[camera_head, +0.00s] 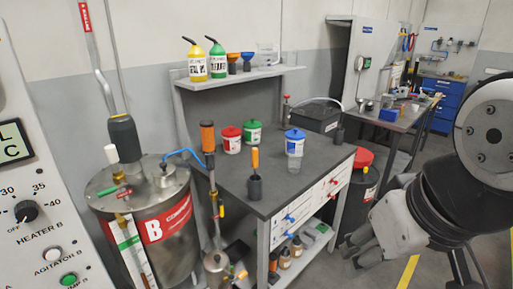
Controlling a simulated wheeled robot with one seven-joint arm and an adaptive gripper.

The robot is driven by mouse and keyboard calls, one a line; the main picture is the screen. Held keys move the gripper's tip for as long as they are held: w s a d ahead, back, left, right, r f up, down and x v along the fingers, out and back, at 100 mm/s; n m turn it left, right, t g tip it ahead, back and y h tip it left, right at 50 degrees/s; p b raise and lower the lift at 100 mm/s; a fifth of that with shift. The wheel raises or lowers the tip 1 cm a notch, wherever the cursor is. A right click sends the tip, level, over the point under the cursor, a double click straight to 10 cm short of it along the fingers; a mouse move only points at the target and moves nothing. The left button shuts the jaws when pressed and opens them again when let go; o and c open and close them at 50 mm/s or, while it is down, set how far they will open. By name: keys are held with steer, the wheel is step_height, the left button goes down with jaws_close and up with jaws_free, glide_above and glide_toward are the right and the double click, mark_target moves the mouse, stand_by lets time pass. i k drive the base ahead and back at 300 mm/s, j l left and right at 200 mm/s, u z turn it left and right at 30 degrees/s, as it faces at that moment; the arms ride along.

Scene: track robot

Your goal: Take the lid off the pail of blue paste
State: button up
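The pail of blue paste (295,149) is a small white pail with a blue lid (295,134) on top. It stands upright on the dark top of the workbench (318,169), toward its right side. A small translucent cup (294,166) stands just in front of it. My gripper (357,253) is at the lower right, beside the bench, well apart from the pail and lower than the bench top. Its fingers point down and left; I cannot make out how far they are spread. No object is visible in it.
White pails with a red lid (231,141) and a green lid (252,132) stand left of the blue one. A brush-like tool with an orange handle (255,163) stands upright in front. A steel tank (150,225) is at left. A red-lidded bin (361,160) stands right of the bench.

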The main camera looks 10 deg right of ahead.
mark_target(296, 134)
steer(key=i+l+u, duration=0.1)
steer(key=i+l, duration=0.15)
steer(key=i+l+u, duration=0.1)
steer(key=i+l, duration=0.15)
steer(key=l, duration=0.15)
steer(key=i+l+u, duration=0.25)
steer(key=i+l, duration=0.25)
steer(key=l, duration=0.25)
steer(key=i+l+u, duration=0.1)
steer(key=l, duration=0.3)
steer(key=i+l+u, duration=0.1)
steer(key=i+l, duration=0.2)
steer(key=l, duration=0.15)
steer(key=i+l+u, duration=0.15)
steer(key=l, duration=0.25)
steer(key=i+l+u, duration=0.1)
steer(key=l, duration=0.35)
steer(key=i, duration=0.1)
